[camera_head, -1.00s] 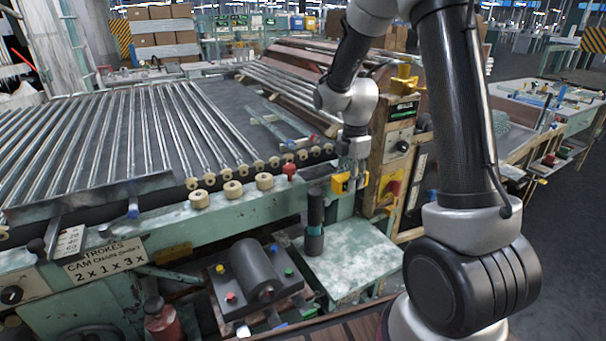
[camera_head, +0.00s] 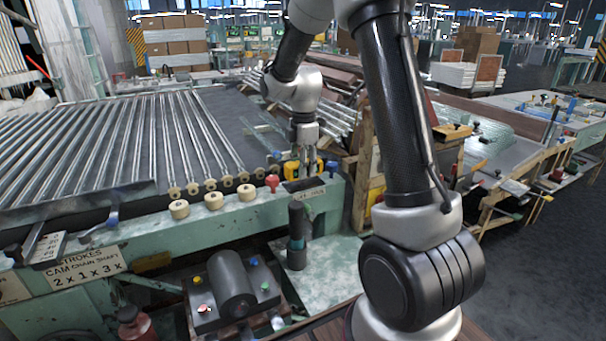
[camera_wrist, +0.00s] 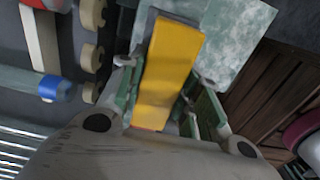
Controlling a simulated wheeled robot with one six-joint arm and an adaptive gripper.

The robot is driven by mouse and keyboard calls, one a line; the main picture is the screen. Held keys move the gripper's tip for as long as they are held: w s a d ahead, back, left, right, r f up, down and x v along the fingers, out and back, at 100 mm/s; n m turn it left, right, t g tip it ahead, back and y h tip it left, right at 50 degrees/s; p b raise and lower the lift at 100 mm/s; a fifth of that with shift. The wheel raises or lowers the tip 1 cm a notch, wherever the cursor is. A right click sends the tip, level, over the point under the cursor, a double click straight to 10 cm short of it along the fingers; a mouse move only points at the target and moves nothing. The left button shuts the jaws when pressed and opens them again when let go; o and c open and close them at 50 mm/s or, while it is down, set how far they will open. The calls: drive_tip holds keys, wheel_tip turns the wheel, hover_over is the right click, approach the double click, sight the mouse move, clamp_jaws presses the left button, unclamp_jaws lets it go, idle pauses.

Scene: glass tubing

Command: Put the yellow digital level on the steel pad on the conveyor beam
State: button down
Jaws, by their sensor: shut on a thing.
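The yellow digital level (camera_head: 291,171) is between the fingers of my gripper (camera_head: 304,168), which is shut on it. In the wrist view the level (camera_wrist: 168,70) is a long yellow block lying between the two green-grey fingers (camera_wrist: 165,98). The steel pad (camera_head: 302,185) is a dark flat plate near the right end of the green conveyor beam (camera_head: 245,218). The level is over or just behind the pad. I cannot tell whether they touch, and the pad is not clear in the wrist view.
A red knob (camera_head: 271,182) and several cream rollers (camera_head: 213,200) stand on the beam left of the pad. A dark cylinder (camera_head: 296,235) stands upright on the pale green plate (camera_head: 335,270) in front. Wooden framing (camera_head: 365,180) is close at the right.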

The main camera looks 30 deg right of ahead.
drive_tip(key=shift+f, duration=1.15)
drive_tip(key=c, duration=1)
unclamp_jaws()
drive_tip(key=shift+f, duration=0.15)
